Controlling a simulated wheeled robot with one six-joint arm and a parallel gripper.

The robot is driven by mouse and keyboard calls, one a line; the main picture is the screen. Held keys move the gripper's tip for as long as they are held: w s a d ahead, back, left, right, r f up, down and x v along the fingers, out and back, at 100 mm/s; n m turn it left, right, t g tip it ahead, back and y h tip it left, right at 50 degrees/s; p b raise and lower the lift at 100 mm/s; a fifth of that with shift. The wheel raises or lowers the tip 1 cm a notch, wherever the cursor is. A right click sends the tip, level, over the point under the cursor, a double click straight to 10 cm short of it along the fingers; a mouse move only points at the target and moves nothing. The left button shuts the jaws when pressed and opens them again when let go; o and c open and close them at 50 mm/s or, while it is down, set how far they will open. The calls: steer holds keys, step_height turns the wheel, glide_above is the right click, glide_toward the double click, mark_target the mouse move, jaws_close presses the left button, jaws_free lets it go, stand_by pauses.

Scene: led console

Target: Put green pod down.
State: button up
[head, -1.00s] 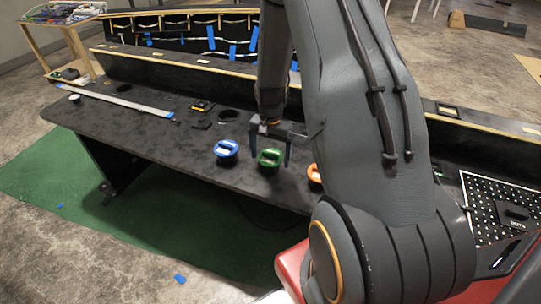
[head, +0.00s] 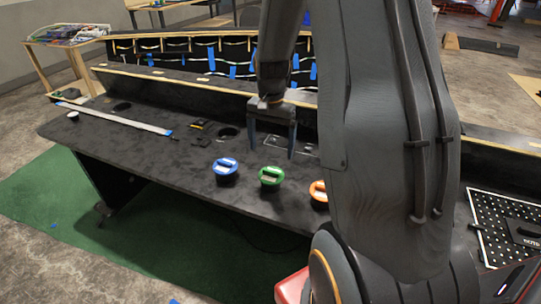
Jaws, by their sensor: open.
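The green pod (head: 271,176) sits upright on the black console top (head: 160,150), near its front edge. The blue pod (head: 226,168) is just left of it. The orange pod (head: 318,191) is to its right, partly hidden by my arm. My gripper (head: 271,151) is open and empty, pointing down, above and behind the green pod and apart from it.
A round hole (head: 229,133) lies in the console top behind the blue pod. Small black parts (head: 200,127) and a long silver strip (head: 115,118) lie further left. A raised ledge (head: 180,80) runs along the back. The left front of the top is clear.

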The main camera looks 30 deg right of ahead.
steer(key=s+a+r+n, duration=0.2)
steer(key=s+a+n, duration=0.3)
steer(key=s+a, duration=0.2)
steer(key=s+a+r+n+t, duration=0.1)
steer(key=s+a+r+n, duration=0.2)
steer(key=s+a+n, duration=0.2)
steer(key=s+a, duration=0.3)
steer(key=shift+s, duration=0.15)
steer(key=shift+o, duration=0.2)
stand_by(0.4)
